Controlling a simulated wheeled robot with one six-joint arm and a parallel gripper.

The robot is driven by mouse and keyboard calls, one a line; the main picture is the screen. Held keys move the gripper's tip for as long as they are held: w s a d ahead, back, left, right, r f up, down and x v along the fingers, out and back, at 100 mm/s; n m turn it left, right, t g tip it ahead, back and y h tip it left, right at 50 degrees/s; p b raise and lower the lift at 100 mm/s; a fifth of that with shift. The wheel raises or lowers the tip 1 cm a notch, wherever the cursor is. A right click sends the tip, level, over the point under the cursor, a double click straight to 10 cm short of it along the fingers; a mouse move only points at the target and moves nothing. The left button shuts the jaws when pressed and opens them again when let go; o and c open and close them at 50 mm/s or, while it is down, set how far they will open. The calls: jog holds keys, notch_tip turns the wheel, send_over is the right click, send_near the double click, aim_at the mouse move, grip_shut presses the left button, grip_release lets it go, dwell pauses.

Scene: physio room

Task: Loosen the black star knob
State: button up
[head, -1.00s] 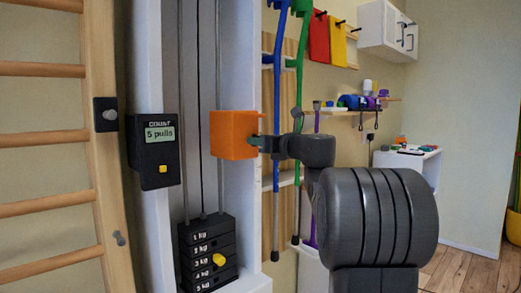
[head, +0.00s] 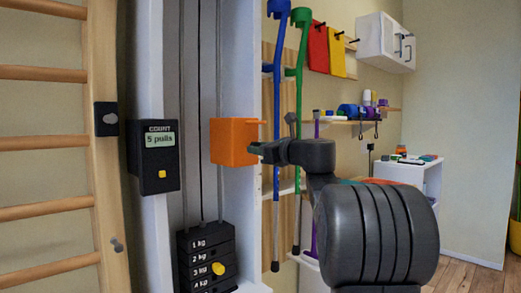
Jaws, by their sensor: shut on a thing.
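The orange block (head: 230,143) sits on the white upright frame of the weight machine, left of the picture's middle. My gripper (head: 262,149) reaches in from the right and is shut at the block's right side. The black star knob is almost wholly hidden between my jaws and the block; its star shape does not show. My jaws look small and dark here, and I cannot make out a gap between them.
A black counter box (head: 153,157) reading "5 pulls" hangs left of the block. The weight stack (head: 206,255) is below. Blue (head: 277,100) and green (head: 299,110) crutches hang close behind my wrist. Wooden wall bars (head: 40,142) stand at the left.

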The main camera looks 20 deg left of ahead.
jog(key=o, duration=1)
jog(key=shift+c, duration=0.2)
jog(key=p+v, duration=0.2)
jog(key=v, duration=1.2)
jog(key=shift+a, duration=0.15)
